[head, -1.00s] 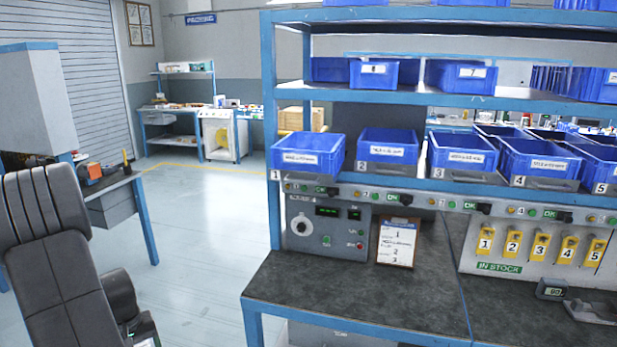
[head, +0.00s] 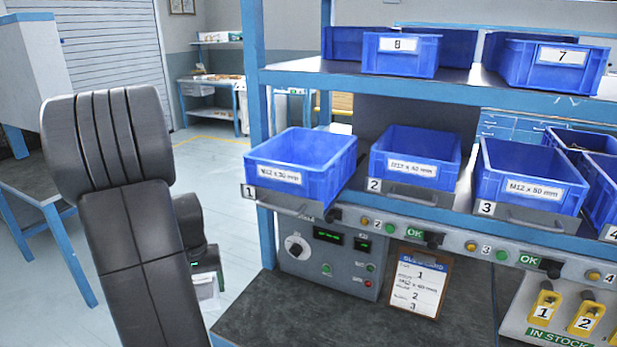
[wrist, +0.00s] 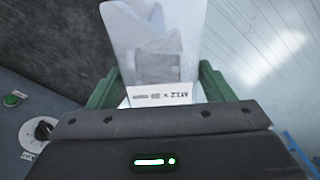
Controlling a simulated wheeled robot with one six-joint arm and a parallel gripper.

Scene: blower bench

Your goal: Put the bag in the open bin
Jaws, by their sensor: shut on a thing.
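A clear bag with a white label reading M12 (wrist: 158,45) hangs between the green fingers of my gripper (wrist: 160,82) in the wrist view. In the head view, part of the bag (head: 207,289) shows low beside my dark arm, which hides most of the gripper. Open-topped blue bin 1 (head: 290,177), bin 2 (head: 412,170) and bin 3 (head: 530,187) stand on the rack's middle shelf, right of and above the bag. Bin 1 overlaps the blue post and seems to sit further forward than bin 2.
Below the shelf are a grey control box (head: 330,262) and a clipboard (head: 419,283) above the dark bench top (head: 290,325). Bins 8 (head: 400,55) and 7 (head: 560,65) are on the upper shelf. Open floor lies left of the rack.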

